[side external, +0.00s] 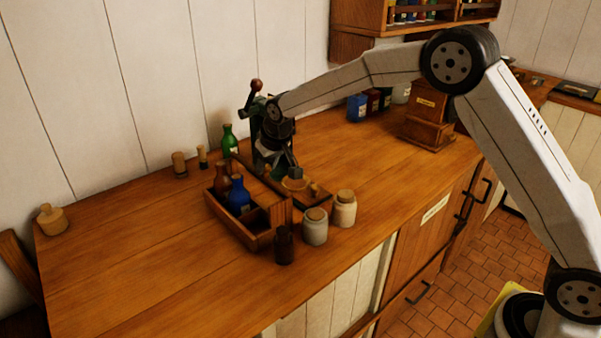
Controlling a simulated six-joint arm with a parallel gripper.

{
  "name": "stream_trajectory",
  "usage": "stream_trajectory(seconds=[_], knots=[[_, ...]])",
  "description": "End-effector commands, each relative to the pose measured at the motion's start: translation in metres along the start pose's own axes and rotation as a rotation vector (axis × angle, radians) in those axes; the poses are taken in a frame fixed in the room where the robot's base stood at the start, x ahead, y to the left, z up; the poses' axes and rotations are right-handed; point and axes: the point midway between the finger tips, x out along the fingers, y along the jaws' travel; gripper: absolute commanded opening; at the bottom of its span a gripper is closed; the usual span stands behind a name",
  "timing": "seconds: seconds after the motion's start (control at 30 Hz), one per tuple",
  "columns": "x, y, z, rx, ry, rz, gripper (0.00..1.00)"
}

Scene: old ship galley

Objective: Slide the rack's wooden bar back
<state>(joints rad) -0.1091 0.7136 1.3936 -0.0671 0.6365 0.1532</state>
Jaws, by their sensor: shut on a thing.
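The wooden rack (232,236) is an open box with compartments on the counter. A brown bottle (222,180) and a blue bottle (239,197) stand in it, and its front right compartment looks empty. A wooden block-like part (278,211) rises at its right end; I cannot tell whether this is the bar. My gripper (284,168) is low over the area just behind the rack, at a long narrow wooden tray or strip (318,201) with small round wooden pieces. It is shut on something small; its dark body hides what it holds.
Two pale jars (315,227) (345,209) and a dark brown jar (284,245) stand close in front. A wooden mill (429,119) is at right. The counter's left side is mostly clear.

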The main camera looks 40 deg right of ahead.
Motion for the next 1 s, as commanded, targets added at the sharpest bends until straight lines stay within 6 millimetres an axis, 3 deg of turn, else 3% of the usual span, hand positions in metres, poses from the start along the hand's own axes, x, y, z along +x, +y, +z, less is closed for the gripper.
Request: stream_trajectory(seconds=[0.03,0.13,0.17,0.57,1.0], knots=[[0.0,0.004,0.0,0.002,-0.002,0.005,0.41],[0.0,0.004,0.0,0.002,-0.002,0.005,0.73],[0.0,0.004,0.0,0.002,-0.002,0.005,0.76],[-0.003,0.002,-0.001,0.001,0.0,0.003,0.76],[-0.029,0.002,-0.013,0.001,0.001,0.003,0.76]])
